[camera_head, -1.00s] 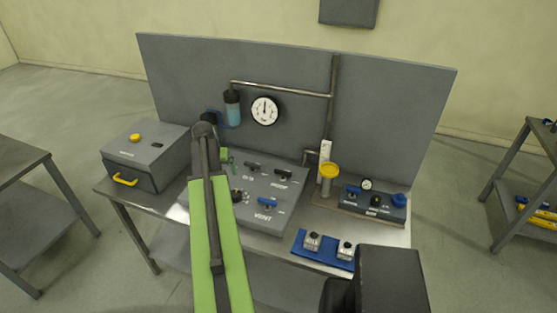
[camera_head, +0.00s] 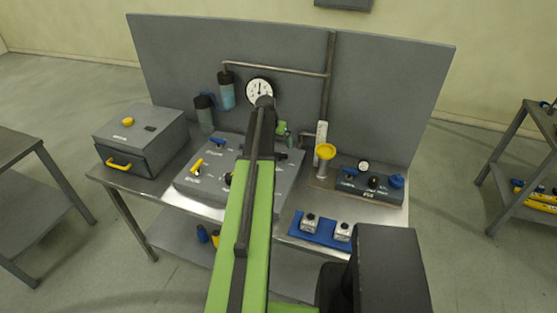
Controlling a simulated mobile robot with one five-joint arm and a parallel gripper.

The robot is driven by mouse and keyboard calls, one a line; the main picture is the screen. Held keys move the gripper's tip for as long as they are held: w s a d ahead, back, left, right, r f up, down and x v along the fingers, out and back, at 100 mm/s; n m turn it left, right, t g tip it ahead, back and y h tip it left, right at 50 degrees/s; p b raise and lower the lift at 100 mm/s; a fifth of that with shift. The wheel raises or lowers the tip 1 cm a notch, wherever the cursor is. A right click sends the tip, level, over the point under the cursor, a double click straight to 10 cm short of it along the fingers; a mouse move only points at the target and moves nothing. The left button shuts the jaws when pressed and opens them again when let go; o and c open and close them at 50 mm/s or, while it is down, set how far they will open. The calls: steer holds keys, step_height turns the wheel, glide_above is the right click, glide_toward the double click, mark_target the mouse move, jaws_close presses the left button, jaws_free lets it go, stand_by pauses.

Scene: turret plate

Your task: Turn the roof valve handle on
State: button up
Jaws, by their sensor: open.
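The grey turret plate (camera_head: 208,208) sits on the bench, partly covered by my green arm. A yellow lever handle (camera_head: 197,167) and a blue lever handle (camera_head: 217,142) show at its left. A dark handle (camera_head: 281,155) shows just right of my arm at the plate's back right. Labels are too small to read, so I cannot tell for sure which handle is the roof valve. My gripper (camera_head: 290,140), mostly hidden behind my arm, is open near the plate's back right edge, close to the dark handle. I cannot tell whether they touch.
A grey box (camera_head: 142,139) with a yellow pull stands at left. A gauge (camera_head: 259,89) and pipe (camera_head: 275,69) are on the back panel. A blue tray (camera_head: 322,235) lies in front.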

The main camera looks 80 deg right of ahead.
mark_target(279, 154)
steer(key=b+x, duration=0.8)
steer(key=x, duration=0.2)
steer(key=shift+f, duration=0.25)
steer(key=shift+r, duration=0.15)
